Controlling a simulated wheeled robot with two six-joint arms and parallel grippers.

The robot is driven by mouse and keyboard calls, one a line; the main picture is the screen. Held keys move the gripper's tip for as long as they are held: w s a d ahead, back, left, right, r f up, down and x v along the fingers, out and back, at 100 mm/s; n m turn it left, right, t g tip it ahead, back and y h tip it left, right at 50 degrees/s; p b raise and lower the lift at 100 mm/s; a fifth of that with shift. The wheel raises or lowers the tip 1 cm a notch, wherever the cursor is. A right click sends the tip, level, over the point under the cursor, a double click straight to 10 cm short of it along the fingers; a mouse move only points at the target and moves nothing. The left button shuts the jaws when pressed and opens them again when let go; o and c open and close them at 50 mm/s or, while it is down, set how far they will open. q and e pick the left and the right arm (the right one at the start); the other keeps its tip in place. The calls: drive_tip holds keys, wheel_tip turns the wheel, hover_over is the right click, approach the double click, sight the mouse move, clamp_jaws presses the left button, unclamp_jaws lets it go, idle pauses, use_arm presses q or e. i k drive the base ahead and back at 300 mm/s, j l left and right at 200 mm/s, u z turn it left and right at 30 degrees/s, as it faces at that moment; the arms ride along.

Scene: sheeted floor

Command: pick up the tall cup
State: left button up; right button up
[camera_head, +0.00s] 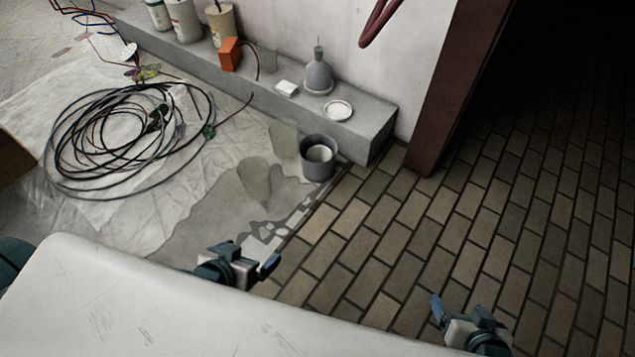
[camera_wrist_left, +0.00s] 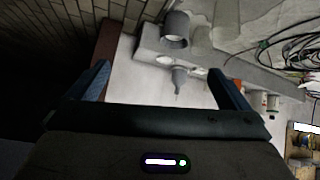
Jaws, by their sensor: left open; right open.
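I cannot tell for sure which is the tall cup. The grey cup also shows at the top of the left wrist view (camera_wrist_left: 177,28). My left gripper (camera_head: 245,257) is open and empty, nearer to me than the cups and apart from them. My right gripper (camera_head: 463,318) is open and empty over the brick paving at lower right.
A concrete ledge (camera_head: 375,118) holds a grey funnel-like vessel (camera_head: 319,77), a white dish (camera_head: 338,109), an orange block (camera_head: 229,54) and several containers. Coiled cables (camera_head: 125,140) lie on the sheeting at left. A white surface (camera_head: 150,300) fills the foreground. The brick floor (camera_head: 480,220) is clear.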

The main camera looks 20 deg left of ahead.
sight(253, 172)
drive_tip(key=u, duration=1.05)
